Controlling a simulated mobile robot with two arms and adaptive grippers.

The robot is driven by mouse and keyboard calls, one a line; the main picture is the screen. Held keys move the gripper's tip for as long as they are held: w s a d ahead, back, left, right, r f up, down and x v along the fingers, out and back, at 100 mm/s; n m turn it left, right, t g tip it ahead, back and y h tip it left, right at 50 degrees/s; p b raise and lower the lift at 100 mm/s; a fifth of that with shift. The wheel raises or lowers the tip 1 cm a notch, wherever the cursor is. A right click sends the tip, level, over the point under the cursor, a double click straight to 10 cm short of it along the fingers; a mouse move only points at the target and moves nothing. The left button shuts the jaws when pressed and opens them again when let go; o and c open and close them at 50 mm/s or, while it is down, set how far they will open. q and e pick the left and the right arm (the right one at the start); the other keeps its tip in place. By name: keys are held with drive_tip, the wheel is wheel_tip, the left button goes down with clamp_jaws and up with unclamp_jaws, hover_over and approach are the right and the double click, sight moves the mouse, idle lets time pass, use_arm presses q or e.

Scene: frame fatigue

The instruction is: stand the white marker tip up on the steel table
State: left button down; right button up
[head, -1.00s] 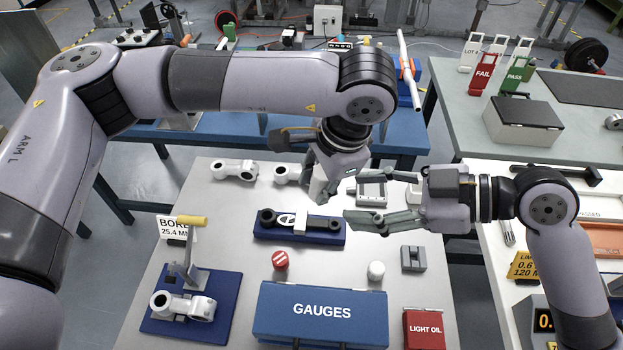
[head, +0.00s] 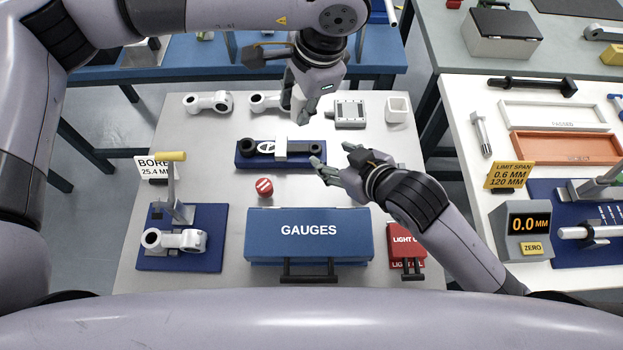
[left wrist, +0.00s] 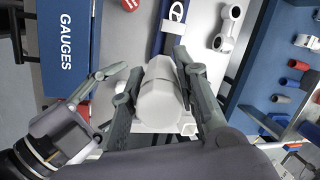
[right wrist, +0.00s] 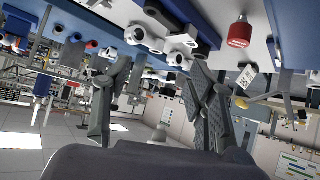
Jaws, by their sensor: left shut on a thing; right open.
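The white marker (left wrist: 158,98) is between the two fingers of my left gripper (left wrist: 155,85), a pale stepped cylinder in the left wrist view. In the head view my left gripper (head: 305,108) is shut on it above the back middle of the steel table (head: 205,132) and hides most of it. I cannot tell which way its tip points, or whether it touches the table. My right gripper (head: 335,162) is open and empty, nearer and a little to the right. Its spread fingers also show in the right wrist view (right wrist: 158,95).
A blue tray (head: 243,163) with a dark rod lies just below my left gripper. A grey block (head: 350,113) and white cup (head: 397,107) stand back right.

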drive_tip(key=s+m+t+h, duration=0.1)
drive_tip(key=m, duration=0.1)
drive_tip(key=m+t+h, duration=0.1)
drive_tip(key=m+t, duration=0.4)
drive_tip(key=t, duration=0.3)
approach(296, 116)
drive_tip(key=w+a, duration=0.1)
drive_tip(key=w, duration=0.7)
drive_tip(key=shift+w+a+r, duration=0.2)
drive_tip(key=shift+w, duration=0.05)
drive_tip(key=shift+c, duration=0.2)
use_arm(q)
drive_tip(key=shift+d, duration=0.1)
use_arm(e)
drive_tip(key=shift+s+a, duration=0.1)
drive_tip(key=c, duration=1.1)
use_arm(q)
drive_tip(key=c, duration=1.2)
unclamp_jaws()
use_arm(e)
clamp_jaws()
use_arm(q)
drive_tip(key=shift+o, duration=0.2)
drive_tip(key=shift+d, duration=0.1)
